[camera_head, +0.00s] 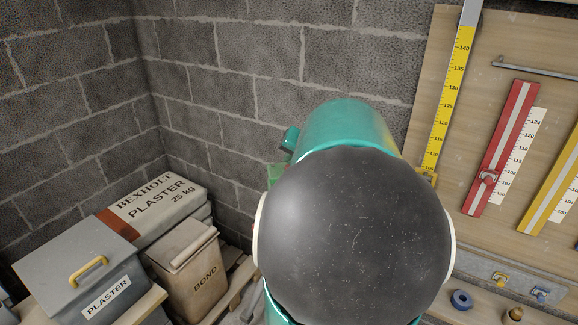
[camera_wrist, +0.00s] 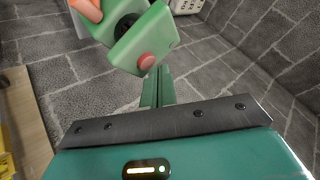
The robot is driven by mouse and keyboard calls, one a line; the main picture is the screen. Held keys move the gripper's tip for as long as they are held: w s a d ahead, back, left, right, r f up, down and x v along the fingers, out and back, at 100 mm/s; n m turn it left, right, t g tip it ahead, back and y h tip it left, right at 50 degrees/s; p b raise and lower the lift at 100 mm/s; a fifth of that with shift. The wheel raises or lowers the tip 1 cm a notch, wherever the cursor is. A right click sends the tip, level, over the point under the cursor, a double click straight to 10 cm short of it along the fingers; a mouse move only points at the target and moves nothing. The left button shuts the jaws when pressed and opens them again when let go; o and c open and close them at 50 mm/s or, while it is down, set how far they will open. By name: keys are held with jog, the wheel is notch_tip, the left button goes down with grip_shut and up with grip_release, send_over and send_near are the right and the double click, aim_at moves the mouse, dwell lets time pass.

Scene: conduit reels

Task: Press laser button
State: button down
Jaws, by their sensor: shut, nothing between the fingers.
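A green box-shaped device (camera_wrist: 150,35) fills the upper middle of the wrist view, with a dark round opening on one face. A round pink-red button (camera_wrist: 146,62) sits on its near face. My gripper (camera_wrist: 159,70) is shut and empty, its green fingertips just right of the button. I cannot tell whether the fingertips touch the device. In the head view my own arm covers the middle and hides the button and most of the gripper.
An orange part (camera_wrist: 87,9) adjoins the device at upper left. A wooden board (camera_head: 520,70) with yellow and red rulers hangs at right. A grey plaster box (camera_head: 60,255), a bond bag (camera_head: 190,275) and a plaster sack (camera_head: 160,205) stand at left. Block walls enclose the corner.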

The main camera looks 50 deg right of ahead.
jog(key=shift+r, duration=0.2)
notch_tip(320, 180, up, 6)
dwell(0.8)
